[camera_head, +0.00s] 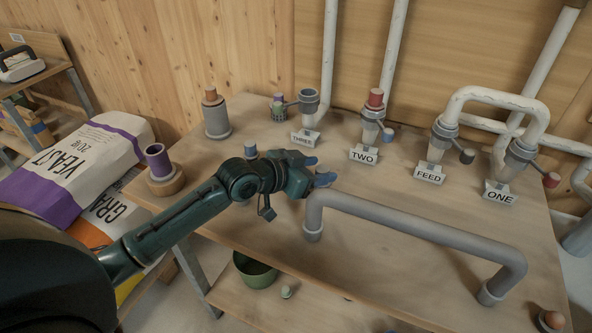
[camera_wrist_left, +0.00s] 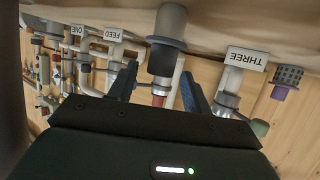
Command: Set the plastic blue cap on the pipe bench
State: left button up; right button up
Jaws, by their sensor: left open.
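A small blue-grey cap (camera_head: 250,147) shows on the bench just behind my left wrist; its lower part is hidden, and I cannot tell if it stands on anything. My left gripper (camera_head: 322,170) is open over the middle of the pipe bench (camera_head: 225,225), fingers pointing right, to the left of and above the low grey pipe (camera_head: 420,230). In the left wrist view, turned upside down, a grey flanged piece with a dark end (camera_wrist_left: 165,58) appears between the open fingers (camera_wrist_left: 158,88). I cannot tell whether it touches them. My right gripper is not in view.
Labelled pipe ports THREE (camera_head: 304,138), TWO (camera_head: 364,154), FEED (camera_head: 430,174) and ONE (camera_head: 500,192) line the back. A grey canister (camera_head: 215,117) and purple cup (camera_head: 157,160) stand at left. A green bowl (camera_head: 255,270) is below. The bench's middle is mostly clear.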

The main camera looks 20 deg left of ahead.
pick_arm(q)
jog(key=v, duration=1)
jog(key=shift+s, duration=0.35)
jog(key=shift+a+r, duration=0.1)
jog(key=shift+a, duration=0.05)
